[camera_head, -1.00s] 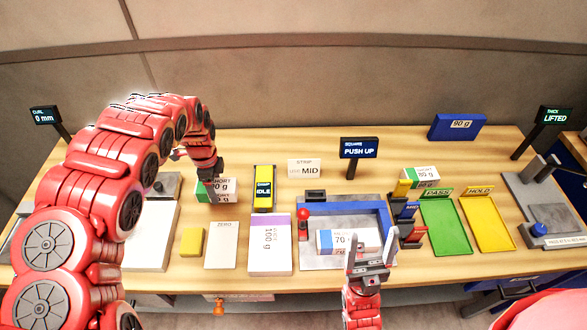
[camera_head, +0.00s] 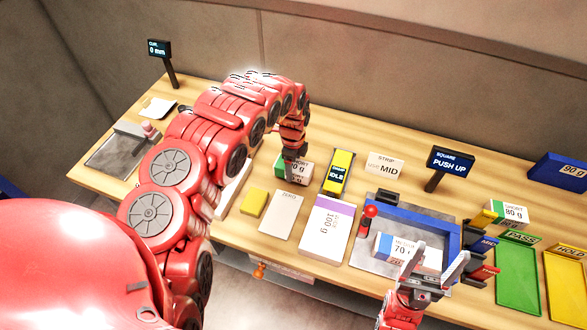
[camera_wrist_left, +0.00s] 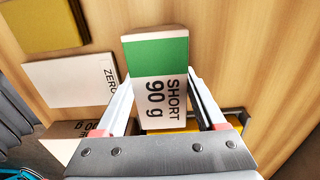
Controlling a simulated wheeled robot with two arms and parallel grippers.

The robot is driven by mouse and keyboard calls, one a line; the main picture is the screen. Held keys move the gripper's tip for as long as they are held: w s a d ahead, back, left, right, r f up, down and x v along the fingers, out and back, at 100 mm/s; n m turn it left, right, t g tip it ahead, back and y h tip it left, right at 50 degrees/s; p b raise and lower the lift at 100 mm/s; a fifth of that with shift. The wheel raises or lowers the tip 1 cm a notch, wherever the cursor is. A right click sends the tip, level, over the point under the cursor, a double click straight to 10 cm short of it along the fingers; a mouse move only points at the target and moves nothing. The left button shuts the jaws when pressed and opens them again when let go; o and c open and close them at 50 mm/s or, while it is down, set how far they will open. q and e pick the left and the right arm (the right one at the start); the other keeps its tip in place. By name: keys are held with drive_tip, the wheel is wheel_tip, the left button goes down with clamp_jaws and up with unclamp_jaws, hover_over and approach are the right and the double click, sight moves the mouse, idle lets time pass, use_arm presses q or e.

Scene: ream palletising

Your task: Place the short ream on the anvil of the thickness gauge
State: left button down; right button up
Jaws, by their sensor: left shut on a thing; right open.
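The short ream (camera_head: 303,170), white with a green end and marked SHORT 90 g, is at the back left of the table. My left gripper (camera_head: 292,152) is shut on it; the left wrist view shows the ream (camera_wrist_left: 158,75) between the two fingers (camera_wrist_left: 160,95). I cannot tell whether it touches the table. My right gripper (camera_head: 434,262) is open and empty, in front of a blue-and-white 70 g ream (camera_head: 405,250) in the blue-walled squaring station (camera_head: 455,240).
Right of the short ream stand a yellow IDLE device (camera_head: 338,172) and a STRIP MID card (camera_head: 384,167). A yellow block (camera_head: 253,204), ZERO pad (camera_head: 282,213) and purple-striped 100 g ream (camera_head: 325,228) lie in front. Green PASS (camera_head: 517,275) and yellow HOLD (camera_head: 568,285) trays are at right.

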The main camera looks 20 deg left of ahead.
use_arm(q)
drive_tip(key=shift+w+f, duration=0.1)
drive_tip(key=shift+f, duration=0.8)
unclamp_jaws()
drive_tip(key=shift+f, duration=0.1)
